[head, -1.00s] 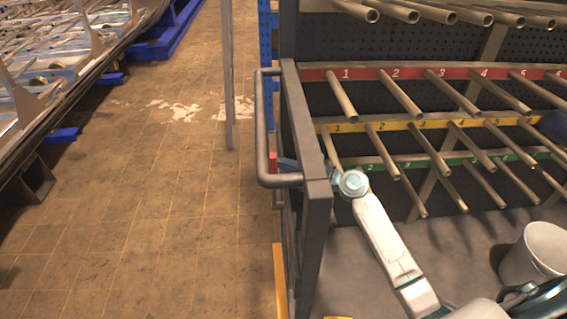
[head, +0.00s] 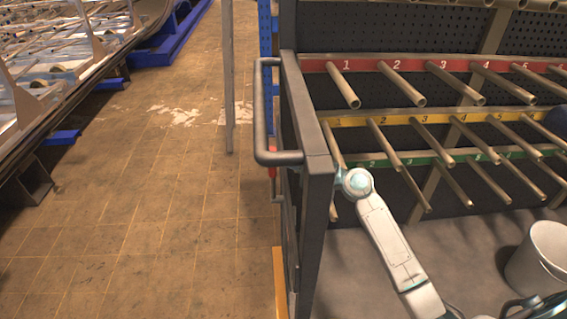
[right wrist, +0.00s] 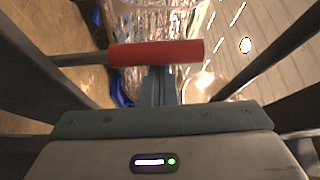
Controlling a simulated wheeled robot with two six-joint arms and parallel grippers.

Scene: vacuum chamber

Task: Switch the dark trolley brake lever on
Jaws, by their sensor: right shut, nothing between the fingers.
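The dark trolley (head: 318,165) stands at the centre, its grey frame and tube handle (head: 259,115) facing the aisle. Its brake lever's red grip (head: 272,173) shows just below that handle at the left side of the post. In the right wrist view the red grip (right wrist: 155,52) lies level across the picture, with its metal rod running left. My right gripper (right wrist: 157,88) is shut and empty, its fingertips at the red grip's lower edge; I cannot tell whether they touch. In the head view the trolley post hides this gripper. My left gripper is not in view.
Rows of pegs (head: 400,82) with red, yellow and green numbered strips fill the right side, close to my right arm. A white bucket (head: 540,258) stands at lower right. A thin upright post (head: 228,80) stands behind. The tiled floor (head: 140,220) on the left is clear.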

